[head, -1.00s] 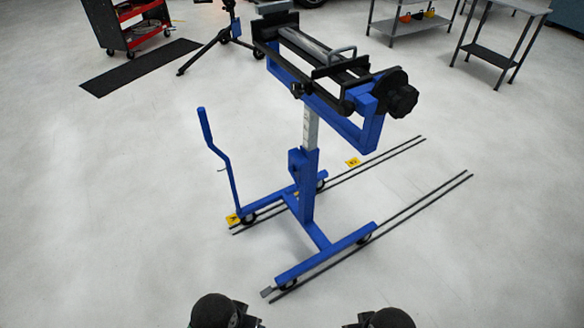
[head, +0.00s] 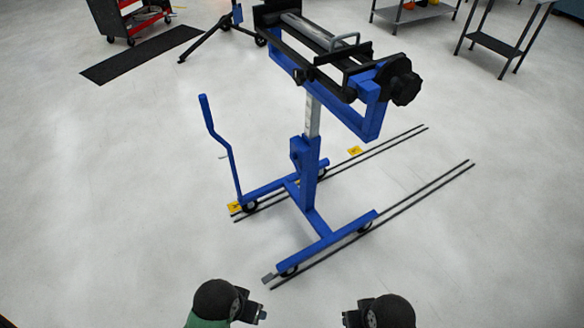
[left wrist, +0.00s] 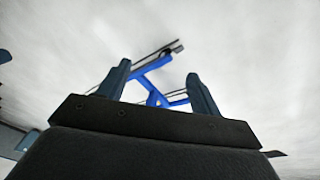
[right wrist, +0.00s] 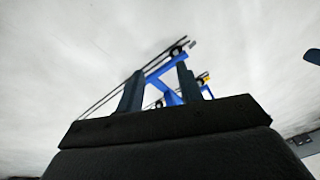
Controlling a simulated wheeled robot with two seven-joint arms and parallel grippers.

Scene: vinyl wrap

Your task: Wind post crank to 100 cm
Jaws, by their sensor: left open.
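A blue wheeled stand (head: 318,232) is in the middle of the head view, with a grey inner post (head: 313,116) rising from a blue sleeve (head: 306,180). A small blue block sits on the sleeve's side; I cannot make out a crank or scale reading there. The post carries a blue frame with a black roller cradle (head: 310,50) and a black knob (head: 405,88). My left gripper (left wrist: 160,82) is open and empty in the left wrist view. My right gripper (right wrist: 160,82) is open and empty in the right wrist view. Both are apart from the stand, which shows beyond their fingers.
A bent blue lever (head: 217,140) rises at the stand's left. Dark floor rails (head: 420,200) run under its wheels, with yellow markers (head: 355,150) beside them. A red cart (head: 130,18), black mat (head: 140,55) and grey tables stand behind. The nearby floor is clear.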

